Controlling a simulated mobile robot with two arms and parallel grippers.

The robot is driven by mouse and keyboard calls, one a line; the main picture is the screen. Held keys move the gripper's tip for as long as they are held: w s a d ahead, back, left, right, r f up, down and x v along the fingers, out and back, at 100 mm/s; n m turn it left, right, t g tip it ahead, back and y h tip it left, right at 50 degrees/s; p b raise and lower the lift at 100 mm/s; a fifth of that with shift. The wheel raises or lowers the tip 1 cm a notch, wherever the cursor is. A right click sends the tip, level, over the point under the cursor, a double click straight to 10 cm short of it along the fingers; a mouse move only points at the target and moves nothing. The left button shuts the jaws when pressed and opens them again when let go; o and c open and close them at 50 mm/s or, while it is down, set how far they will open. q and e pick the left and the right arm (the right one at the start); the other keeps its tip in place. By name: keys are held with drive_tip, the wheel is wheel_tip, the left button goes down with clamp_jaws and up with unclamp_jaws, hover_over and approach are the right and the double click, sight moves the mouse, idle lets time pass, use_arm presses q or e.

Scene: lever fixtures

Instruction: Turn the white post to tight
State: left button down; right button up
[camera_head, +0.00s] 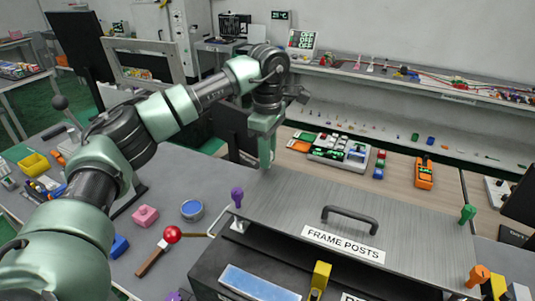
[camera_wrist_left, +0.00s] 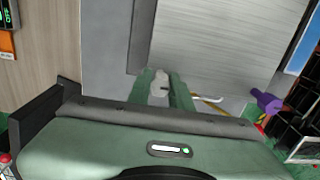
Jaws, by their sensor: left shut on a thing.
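My left gripper (camera_head: 266,162) reaches down at the far left corner of the grey metal panel (camera_head: 300,200) labelled FRAME POSTS. In the left wrist view my left gripper (camera_wrist_left: 162,92) is shut on a pale, whitish post (camera_wrist_left: 160,84) between its fingers. In the head view the gripper hides this post. I cannot read any tight mark or the post's angle. My right gripper is not in view.
A purple post (camera_head: 237,195) stands at the panel's left edge, a green post (camera_head: 467,213) at the right and an orange post (camera_head: 478,274) at the near right. A dark handle (camera_head: 349,214) rises mid-panel. A red-knobbed lever (camera_head: 172,234) lies left.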

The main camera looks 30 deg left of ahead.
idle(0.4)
use_arm(q)
drive_tip(key=c, duration=1.3)
unclamp_jaws()
wheel_tip(320, 180, up, 7)
drive_tip(key=shift+d+r+b, duration=0.1)
drive_tip(key=shift+b, duration=0.8)
drive_tip(key=shift+r, duration=0.35)
